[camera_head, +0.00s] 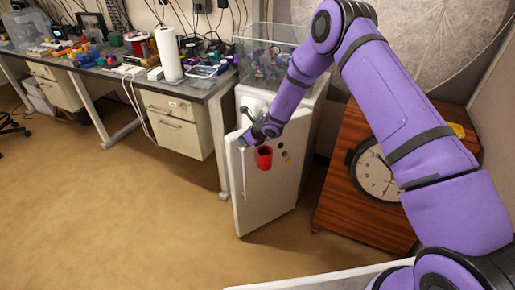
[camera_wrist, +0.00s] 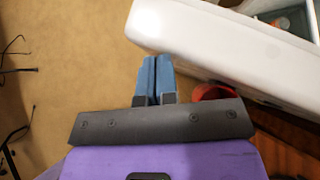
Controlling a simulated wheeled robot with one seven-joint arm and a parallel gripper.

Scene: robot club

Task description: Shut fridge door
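The white fridge (camera_head: 312,118) stands at the right end of the desk, with its door (camera_head: 270,200) swung open toward me. The door's top edge (camera_wrist: 235,45) runs across the upper right of the wrist view, and part of the fridge inside (camera_wrist: 290,20) shows behind it. My gripper (camera_head: 245,141) is at the upper left of the door, by its free edge. In the wrist view its blue fingers (camera_wrist: 155,78) are together with nothing between them, on the door's outer side. I cannot tell whether they touch the door.
A red cup-like holder (camera_head: 264,158) and several round magnets are on the door's outer face. A wooden cabinet with a clock face (camera_head: 376,175) stands right of the fridge. A clear box (camera_head: 268,55) sits on top. The floor (camera_head: 120,215) at left is free.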

